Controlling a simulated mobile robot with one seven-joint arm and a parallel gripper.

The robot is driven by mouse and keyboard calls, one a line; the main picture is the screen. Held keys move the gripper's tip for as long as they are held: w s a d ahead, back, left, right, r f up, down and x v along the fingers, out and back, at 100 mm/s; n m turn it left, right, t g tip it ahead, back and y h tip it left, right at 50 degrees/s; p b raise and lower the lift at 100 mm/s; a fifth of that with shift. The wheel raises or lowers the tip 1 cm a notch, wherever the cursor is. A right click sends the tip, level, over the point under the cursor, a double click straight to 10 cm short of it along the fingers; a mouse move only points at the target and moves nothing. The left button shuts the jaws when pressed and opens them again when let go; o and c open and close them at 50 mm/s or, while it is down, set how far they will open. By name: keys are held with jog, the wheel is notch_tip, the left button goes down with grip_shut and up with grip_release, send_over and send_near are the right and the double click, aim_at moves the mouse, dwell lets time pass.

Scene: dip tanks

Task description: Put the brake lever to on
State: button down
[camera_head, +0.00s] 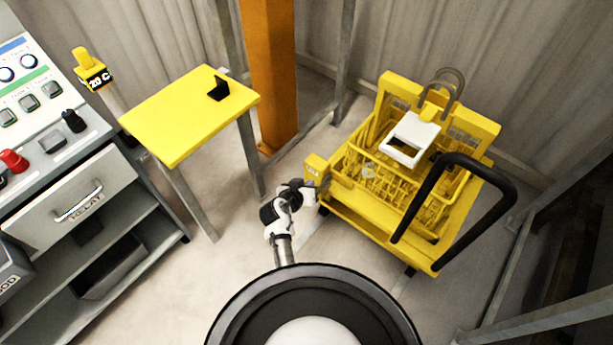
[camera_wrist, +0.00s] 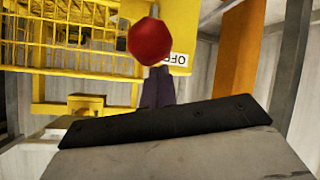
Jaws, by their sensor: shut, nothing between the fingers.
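The brake lever has a red ball knob (camera_wrist: 152,41) on a short grey rod, seen close up in the wrist view. A white label reading OFF, upside down, is beside the knob on a yellow plate (camera_wrist: 181,32). The ON mark is not visible. My gripper (camera_wrist: 158,80) is shut and empty, its dark fingers just below the knob in the picture; I cannot tell whether they touch it. In the head view my gripper (camera_head: 308,191) is beside the yellow brake box (camera_head: 317,167) on the left side of the yellow trolley (camera_head: 385,221). The lever is hidden there.
The trolley carries a yellow wire basket (camera_head: 375,155) and has a black push handle (camera_head: 506,186). A yellow table (camera_head: 180,115) and an orange post (camera_head: 270,75) stand to the left and behind. A grey control cabinet (camera_head: 75,205) is at far left. Floor between is clear.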

jog(key=shift+s+f, duration=0.25)
jog(key=shift+s, duration=0.1)
jog(key=shift+f, duration=0.1)
